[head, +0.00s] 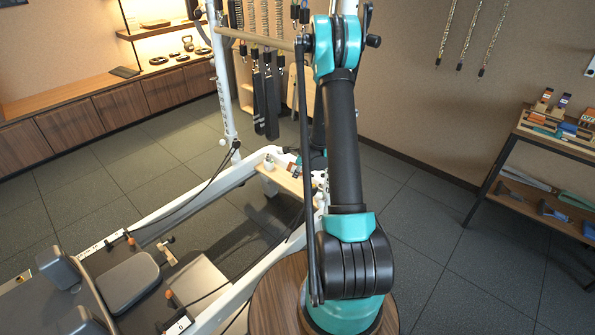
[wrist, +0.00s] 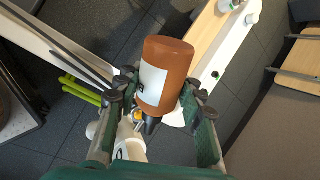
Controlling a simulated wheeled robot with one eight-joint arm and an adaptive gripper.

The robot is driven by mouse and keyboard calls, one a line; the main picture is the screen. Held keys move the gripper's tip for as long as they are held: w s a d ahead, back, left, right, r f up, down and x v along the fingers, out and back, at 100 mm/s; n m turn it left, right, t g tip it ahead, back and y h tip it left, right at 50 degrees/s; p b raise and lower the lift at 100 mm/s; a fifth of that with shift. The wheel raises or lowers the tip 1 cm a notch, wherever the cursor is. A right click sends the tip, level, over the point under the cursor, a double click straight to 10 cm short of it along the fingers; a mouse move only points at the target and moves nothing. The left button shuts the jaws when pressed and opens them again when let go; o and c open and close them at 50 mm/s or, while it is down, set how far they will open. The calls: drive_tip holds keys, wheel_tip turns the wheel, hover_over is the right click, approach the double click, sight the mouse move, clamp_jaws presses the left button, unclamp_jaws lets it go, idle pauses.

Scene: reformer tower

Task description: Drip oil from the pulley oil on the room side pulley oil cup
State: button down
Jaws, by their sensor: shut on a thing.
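In the wrist view my gripper (wrist: 160,97) is shut on the pulley oil, a brown bottle (wrist: 172,68) with a white label. The bottle's broad base is at the top of the picture and its dark nozzle (wrist: 152,125) is at the bottom. A white round pulley part (wrist: 128,143) is just below and left of the nozzle. A small yellow-orange fitting (wrist: 138,116), perhaps the oil cup, shows beside the bottle's lower end. I cannot tell whether the nozzle touches it. No drop of oil is visible.
A wooden shelf (head: 285,180) on the white reformer frame carries a small white container (head: 269,163). The reformer's padded bed (head: 125,282) is at lower left. A tool rack (head: 545,150) stands at right. Floor is free between the rack and my arm.

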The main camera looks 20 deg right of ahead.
drive_tip(key=shift+w+a+f+g+h, duration=0.1)
drive_tip(key=shift+a+f+g+h, duration=0.15)
drive_tip(key=shift+f+h, duration=0.2)
drive_tip(key=shift+d+f+g+h, duration=0.1)
drive_tip(key=shift+f+g+h, duration=0.25)
drive_tip(key=shift+h, duration=0.2)
drive_tip(key=shift+n, duration=0.3)
drive_tip(key=shift+f+h, duration=0.3)
drive_tip(key=shift+h, duration=0.1)
drive_tip(key=shift+r, duration=4.55)
